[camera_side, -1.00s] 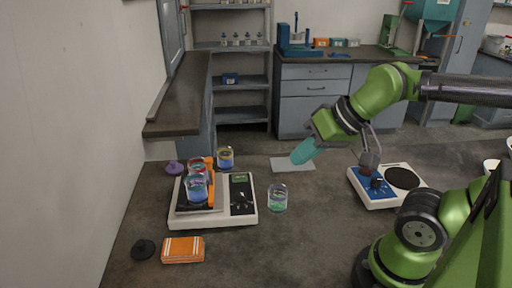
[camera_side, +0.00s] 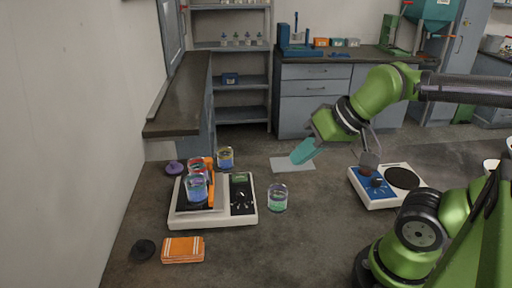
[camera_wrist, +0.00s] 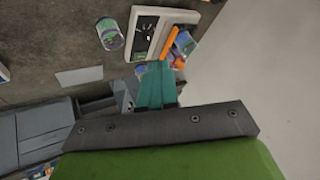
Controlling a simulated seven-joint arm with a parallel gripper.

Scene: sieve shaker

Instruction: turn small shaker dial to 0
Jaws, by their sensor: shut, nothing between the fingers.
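My gripper (camera_side: 296,158) has teal fingers, shut and empty, held in the air above the bench. The fingers also show in the wrist view (camera_wrist: 154,70), pointing towards the left machine. A white shaker with a dark control panel (camera_side: 242,195) stands at left; a pale knob (camera_side: 241,198) shows on the panel, its setting too small to read. Its platform bears beakers of blue liquid (camera_side: 196,188) and an orange bar (camera_side: 209,181). A second, smaller white unit (camera_side: 385,201) at right has a blue panel, a dark dial (camera_side: 376,182) and a black round plate (camera_side: 403,178). My gripper touches neither unit.
A beaker with green liquid (camera_side: 278,199) stands right of the left shaker. A beaker (camera_side: 225,158) stands behind it. An orange striped block (camera_side: 183,250), a black knob-like piece (camera_side: 143,250) and a purple piece (camera_side: 174,168) lie around. A pale sheet (camera_side: 293,165) lies behind.

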